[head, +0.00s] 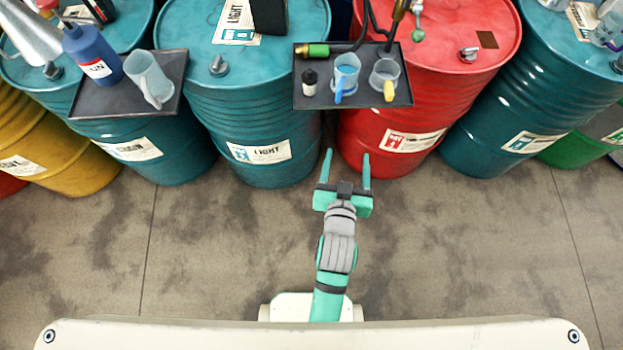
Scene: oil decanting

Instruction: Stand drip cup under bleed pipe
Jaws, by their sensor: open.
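Two clear cups stand on a dark tray (355,98) at the front of the drums: one with a blue handle (347,68) and one with a yellow handle (382,70). I cannot tell which is the drip cup. A brass-coloured pipe (400,14) rises at the top edge, behind the yellow-handled cup; its upper end is cut off, and I cannot tell if it is the bleed pipe. My gripper (346,156) is open and empty, in front of the drums and nearer to me than the tray.
A small dark bottle (310,82) and a green-and-brass fitting (316,50) are on the same tray. A left tray (92,103) holds a grey jug (148,78) beside a blue bottle (92,52). Teal drums (260,115) and a red drum (440,85) stand close together. The floor (460,250) is clear.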

